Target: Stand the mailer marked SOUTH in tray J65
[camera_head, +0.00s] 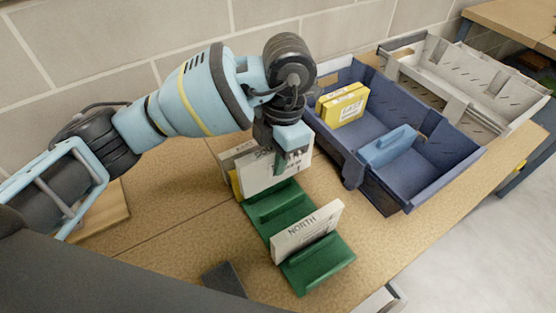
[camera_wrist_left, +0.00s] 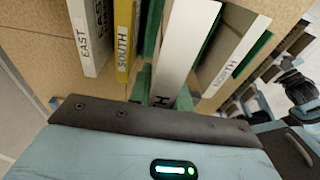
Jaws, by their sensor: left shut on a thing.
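My left gripper (camera_head: 287,148) is shut on a white mailer (camera_head: 262,174), upright at the back part of the green rack (camera_head: 272,203); I cannot tell whether it still touches the rack. Its marking is partly hidden; an H shows in the left wrist view. In that view a yellow mailer marked SOUTH (camera_wrist_left: 123,45) stands beside a white one marked EAST (camera_wrist_left: 90,38). A white mailer marked NORTH (camera_head: 306,232) leans in the rack's front part. A blue tray (camera_head: 440,165) stands right of the rack; no J65 label is readable. My right gripper is not in view.
Yellow packages (camera_head: 343,104) stand in the blue tray's far compartment, behind a light blue divider (camera_head: 387,146). A grey tray (camera_head: 470,85) lies behind it at the right. A block wall closes the back. Bare wooden tabletop (camera_head: 165,215) lies left of the rack.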

